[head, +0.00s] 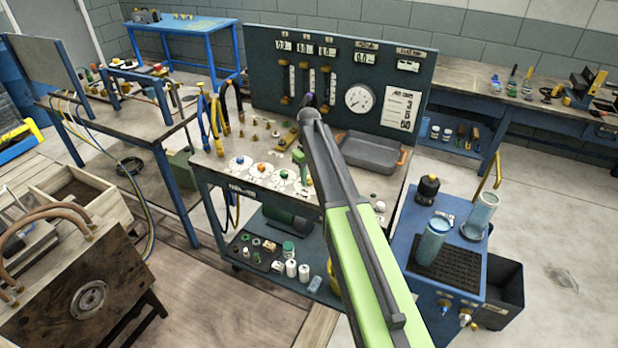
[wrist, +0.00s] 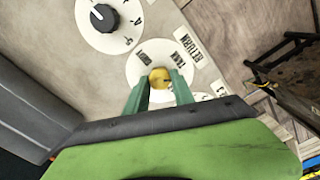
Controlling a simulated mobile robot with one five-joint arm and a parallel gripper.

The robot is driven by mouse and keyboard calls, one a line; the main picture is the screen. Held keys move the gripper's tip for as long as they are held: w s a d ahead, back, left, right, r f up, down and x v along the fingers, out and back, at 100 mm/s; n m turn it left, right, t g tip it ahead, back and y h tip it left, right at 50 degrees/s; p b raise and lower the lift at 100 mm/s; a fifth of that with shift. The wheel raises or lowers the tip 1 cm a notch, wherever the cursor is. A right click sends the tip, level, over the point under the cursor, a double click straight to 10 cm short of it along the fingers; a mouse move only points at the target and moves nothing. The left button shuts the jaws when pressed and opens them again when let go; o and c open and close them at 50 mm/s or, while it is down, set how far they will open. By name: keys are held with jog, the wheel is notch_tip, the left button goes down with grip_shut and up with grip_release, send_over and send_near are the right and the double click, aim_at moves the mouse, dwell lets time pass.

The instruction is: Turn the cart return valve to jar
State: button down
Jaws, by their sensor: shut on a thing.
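The cart return valve has a yellow knob (wrist: 160,77) on a round white dial (wrist: 138,71), seen in the wrist view. A label reading RETURN lies beside the dial, and the word TANK is printed on it; the other printing is hard to read. My gripper (wrist: 160,85) has its green fingers on either side of the knob and is shut on it. In the head view my gripper (head: 299,158) reaches down to the cart top (head: 225,150), and my arm covers part of the dial row. The knob's exact pointing direction is unclear.
Another dial with a black knob (wrist: 103,17) is close by. On the cart are a grey tray (head: 370,151), hanging hoses (head: 215,120) and an upright gauge panel (head: 262,60). A blue stand with jars (head: 433,240) is at right. A wooden crate (head: 80,185) is at left.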

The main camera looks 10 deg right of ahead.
aim_at(309, 180)
jog(key=m, duration=0.5)
jog(key=shift+s, duration=0.15)
jog(key=m, duration=0.5)
jog(key=shift+d, duration=0.1)
jog(key=shift+m, duration=0.4)
jog(key=c, duration=1.1)
grip_release()
notch_tip(309, 180, up, 18)
jog(key=p, duration=1.7)
jog(key=shift+f, duration=0.25)
jog(key=shift+f, duration=0.1)
